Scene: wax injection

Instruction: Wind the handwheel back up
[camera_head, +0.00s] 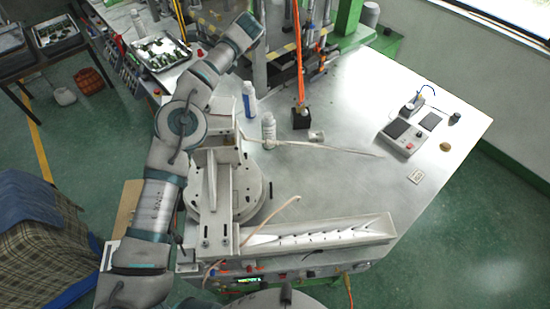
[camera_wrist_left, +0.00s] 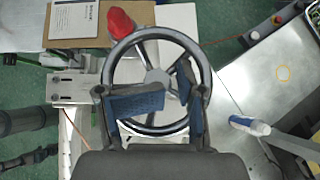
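The handwheel (camera_wrist_left: 156,41) shows in the left wrist view as a grey metal ring with spokes and a central hub. A red knob (camera_wrist_left: 120,22) stands at its upper left rim. My left gripper (camera_wrist_left: 171,98) is over the lower half of the wheel, with its blue-padded fingers apart and the hub visible just above them. I see nothing held between the pads, and I cannot tell whether a finger touches the wheel. The red knob lies outside the fingers. In the head view I cannot make out the wheel or the left fingertips. My right gripper is not in view.
A white bottle (camera_head: 268,133) and a blue-white bottle (camera_head: 248,100) stand on the metal table (camera_head: 340,190). A long white tray (camera_head: 320,234) lies at the front. A control box (camera_head: 403,138) is at the right. The table's middle is mostly clear.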

